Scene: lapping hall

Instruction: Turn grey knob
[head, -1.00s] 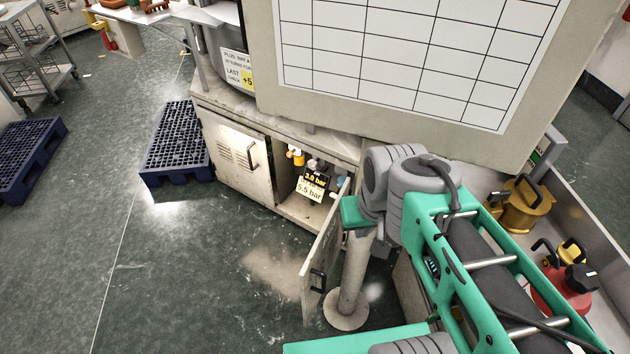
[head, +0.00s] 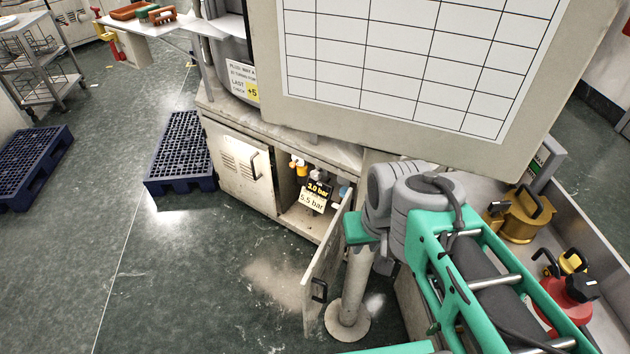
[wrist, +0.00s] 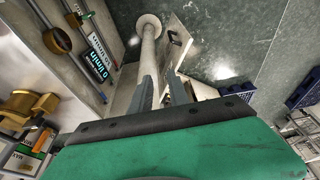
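A low cabinet (head: 232,198) has its right door (head: 328,262) standing open. Inside the opening are small coloured fittings. A small greyish one, which looks like the grey knob (head: 315,175), sits between a yellow-orange fitting (head: 300,170) and a pale blue one (head: 343,190), above two pressure labels. It is too small to read its angle. My gripper's two grey fingers show in the wrist view (wrist: 162,92), spread apart with nothing between them. They point towards the post and the open door. The knob cannot be made out in the wrist view.
A pale post with a round foot (head: 347,322) stands close by the open door. A large gridded board (head: 410,70) hangs over the cabinet. A blue pallet (head: 181,150) lies left of it. A trough with red and brass vessels (head: 520,215) is at right.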

